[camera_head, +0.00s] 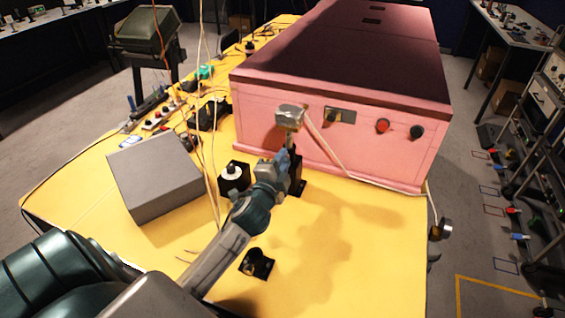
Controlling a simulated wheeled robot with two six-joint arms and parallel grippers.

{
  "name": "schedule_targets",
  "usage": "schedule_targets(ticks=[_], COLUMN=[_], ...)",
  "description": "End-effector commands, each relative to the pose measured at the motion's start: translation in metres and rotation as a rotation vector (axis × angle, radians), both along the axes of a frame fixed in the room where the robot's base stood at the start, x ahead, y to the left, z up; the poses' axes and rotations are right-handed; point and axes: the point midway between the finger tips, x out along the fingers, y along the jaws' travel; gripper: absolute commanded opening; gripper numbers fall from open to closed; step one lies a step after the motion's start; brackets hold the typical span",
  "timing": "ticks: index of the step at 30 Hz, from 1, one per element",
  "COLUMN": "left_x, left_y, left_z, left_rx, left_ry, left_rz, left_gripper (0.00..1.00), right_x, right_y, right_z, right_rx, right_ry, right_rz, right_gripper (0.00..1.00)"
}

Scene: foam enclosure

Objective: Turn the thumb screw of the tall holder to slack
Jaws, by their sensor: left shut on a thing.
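The tall holder (296,172) is a dark upright post on the yellow table, in front of the pink box. A silver block-like part (290,116) sits above it. My left gripper (284,163) reaches the holder's left side and is shut at the height of its thumb screw. The thumb screw itself is hidden by the fingers, so its turn cannot be seen. My right gripper is not in view.
A shorter black holder with a white top (233,172) stands just left of my gripper. A grey box (155,175) lies further left. A small black mount (257,265) sits near the front. The large pink box (340,155) stands behind. The yellow table (350,260) is clear at front right.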

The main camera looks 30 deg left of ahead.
Motion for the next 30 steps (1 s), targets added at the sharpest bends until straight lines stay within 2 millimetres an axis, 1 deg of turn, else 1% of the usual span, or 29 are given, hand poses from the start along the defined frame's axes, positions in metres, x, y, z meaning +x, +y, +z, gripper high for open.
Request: schedule_targets(ticks=[1,11,12,14,15,22,24,26,29,30], left_x=[0.0,-0.001,-0.001,-0.001,0.0,-0.001,-0.003,-0.009,-0.024,-0.032], left_y=[0.0,0.0,0.0,0.0,0.0,0.0,-0.001,-0.002,-0.005,-0.007], left_z=[-0.003,-0.003,-0.003,-0.003,-0.003,-0.002,-0.003,-0.004,-0.006,-0.006], left_rx=[-0.003,-0.004,-0.004,-0.004,-0.004,-0.004,-0.004,-0.003,-0.003,-0.003], left_ry=[0.005,0.006,0.006,0.006,0.005,0.004,0.004,0.004,0.004,0.003], left_rz=[0.001,0.001,0.001,0.001,0.001,0.001,0.001,0.001,0.0,-0.001], left_gripper=[0.01,0.01,0.31,0.43,0.45,0.45,0.45,0.45,0.45,0.45], right_x=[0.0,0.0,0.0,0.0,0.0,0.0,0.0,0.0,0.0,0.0], right_y=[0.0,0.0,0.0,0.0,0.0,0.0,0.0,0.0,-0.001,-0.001], right_z=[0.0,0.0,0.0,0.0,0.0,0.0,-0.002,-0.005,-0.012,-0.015], right_rx=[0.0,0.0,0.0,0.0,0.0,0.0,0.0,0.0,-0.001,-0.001], right_ry=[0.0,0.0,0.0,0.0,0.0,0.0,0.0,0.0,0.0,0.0], right_rz=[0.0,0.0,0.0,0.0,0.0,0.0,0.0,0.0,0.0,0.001], right_gripper=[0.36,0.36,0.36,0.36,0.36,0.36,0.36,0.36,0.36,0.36])
